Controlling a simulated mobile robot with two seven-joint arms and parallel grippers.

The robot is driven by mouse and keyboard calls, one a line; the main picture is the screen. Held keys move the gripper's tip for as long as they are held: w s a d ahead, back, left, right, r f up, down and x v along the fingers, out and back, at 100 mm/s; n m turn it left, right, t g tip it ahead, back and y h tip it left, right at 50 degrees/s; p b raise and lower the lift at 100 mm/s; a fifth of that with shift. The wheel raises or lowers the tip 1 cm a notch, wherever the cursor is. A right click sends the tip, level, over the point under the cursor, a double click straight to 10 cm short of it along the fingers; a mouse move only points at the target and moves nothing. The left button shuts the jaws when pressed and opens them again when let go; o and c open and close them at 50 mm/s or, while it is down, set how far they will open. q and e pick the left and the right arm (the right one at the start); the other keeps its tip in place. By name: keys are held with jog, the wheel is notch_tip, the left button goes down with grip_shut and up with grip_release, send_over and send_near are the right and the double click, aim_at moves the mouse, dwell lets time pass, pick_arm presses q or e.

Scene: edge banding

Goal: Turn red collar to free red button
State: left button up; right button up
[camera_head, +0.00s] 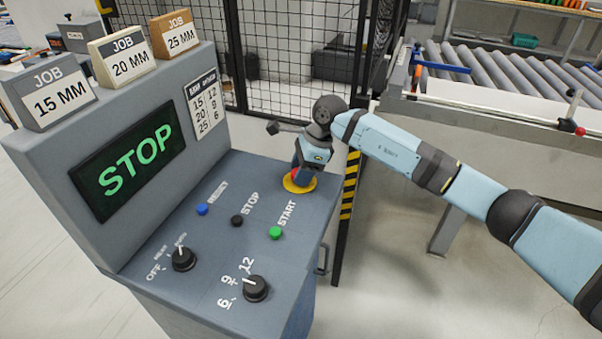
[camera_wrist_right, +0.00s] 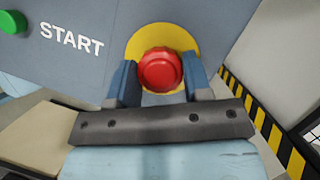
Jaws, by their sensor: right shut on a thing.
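The red button with its ridged red collar (camera_wrist_right: 160,71) sits on a round yellow plate on the console's sloped panel. The yellow plate (camera_head: 299,184) shows at the far right corner of the panel in the head view, where my gripper mostly covers the red part. My right gripper (camera_wrist_right: 159,84) is shut on the red collar, with one blue finger on each side of it. In the head view the right gripper (camera_head: 301,174) reaches down onto the plate from above. My left gripper is in neither view.
The panel (camera_head: 255,205) also carries a blue button (camera_head: 202,209), a black button (camera_head: 237,221), a green START button (camera_head: 275,233) and two black knobs. The screen (camera_head: 130,165) reads STOP. A mesh fence (camera_head: 285,50) and a striped post stand behind. A roller conveyor (camera_head: 510,75) is at the right.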

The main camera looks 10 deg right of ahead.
jog(key=shift+f+m+t+b, duration=0.1)
jog(key=shift+m+t+b, duration=0.2)
jog(key=shift+m, duration=0.4)
jog(key=shift+m+t+b, duration=0.3)
jog(key=shift+m, duration=0.5)
jog(key=shift+s+m+h, duration=0.1)
jog(key=shift+m+h, duration=0.2)
jog(key=o, duration=0.9)
jog(key=b+v, duration=0.1)
jog(key=v, duration=1.3)
jog(key=shift+s+f, duration=0.1)
jog(key=shift+s, duration=0.05)
